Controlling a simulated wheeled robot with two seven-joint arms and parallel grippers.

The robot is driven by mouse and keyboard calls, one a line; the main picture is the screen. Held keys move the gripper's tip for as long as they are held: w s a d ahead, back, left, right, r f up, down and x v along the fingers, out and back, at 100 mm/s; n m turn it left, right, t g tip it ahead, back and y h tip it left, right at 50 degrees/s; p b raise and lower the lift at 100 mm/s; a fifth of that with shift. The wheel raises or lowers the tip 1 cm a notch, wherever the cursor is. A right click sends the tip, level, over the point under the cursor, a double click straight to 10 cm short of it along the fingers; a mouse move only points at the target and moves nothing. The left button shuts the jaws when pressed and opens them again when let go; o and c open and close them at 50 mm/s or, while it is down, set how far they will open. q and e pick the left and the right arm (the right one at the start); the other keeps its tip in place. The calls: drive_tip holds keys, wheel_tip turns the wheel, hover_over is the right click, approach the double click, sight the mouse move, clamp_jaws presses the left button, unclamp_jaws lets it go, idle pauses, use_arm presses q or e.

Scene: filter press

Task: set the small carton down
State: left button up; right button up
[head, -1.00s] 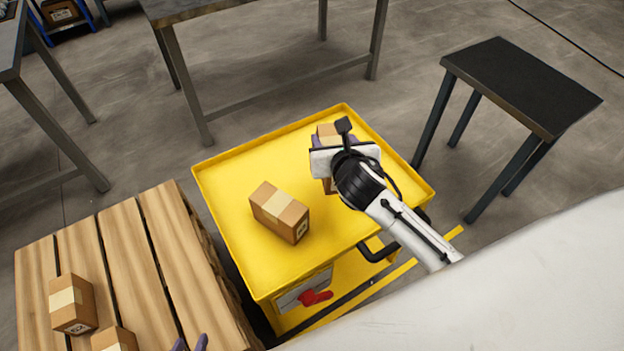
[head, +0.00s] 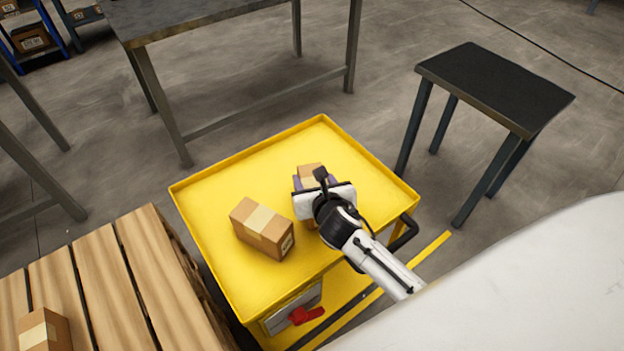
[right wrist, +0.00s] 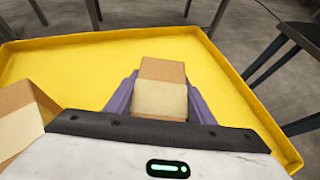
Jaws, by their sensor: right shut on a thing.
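My right gripper (head: 312,181) is over the yellow cart top, its purple fingers on both sides of a small brown carton (head: 310,169). In the right wrist view the carton (right wrist: 160,88), with a pale tape band, sits between the two purple fingers (right wrist: 160,100). The gripper is shut on it. Most of the carton is hidden by the gripper in the head view, and I cannot tell whether its underside touches the cart. The yellow cart (head: 213,209) has a raised rim. My left gripper is not in view.
Another taped carton (head: 262,229) lies on the cart, left of my right gripper. A wooden pallet (head: 92,262) with a carton (head: 45,330) stands at the left. A black-topped table (head: 495,85) is at the right. The cart's far left area is clear.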

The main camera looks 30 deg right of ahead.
drive_tip(key=o, duration=1)
drive_tip(key=shift+f, duration=0.2)
drive_tip(key=o, duration=0.4)
drive_tip(key=shift+r, duration=0.15)
drive_tip(key=shift+s+r, duration=0.15)
use_arm(q)
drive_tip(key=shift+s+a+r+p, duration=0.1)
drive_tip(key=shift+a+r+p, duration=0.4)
drive_tip(key=shift+p, duration=0.65)
use_arm(e)
drive_tip(key=v, duration=1.1)
drive_tip(key=shift+s+a+r, duration=0.1)
drive_tip(key=shift+s+a, duration=0.05)
drive_tip(key=shift+s, duration=0.15)
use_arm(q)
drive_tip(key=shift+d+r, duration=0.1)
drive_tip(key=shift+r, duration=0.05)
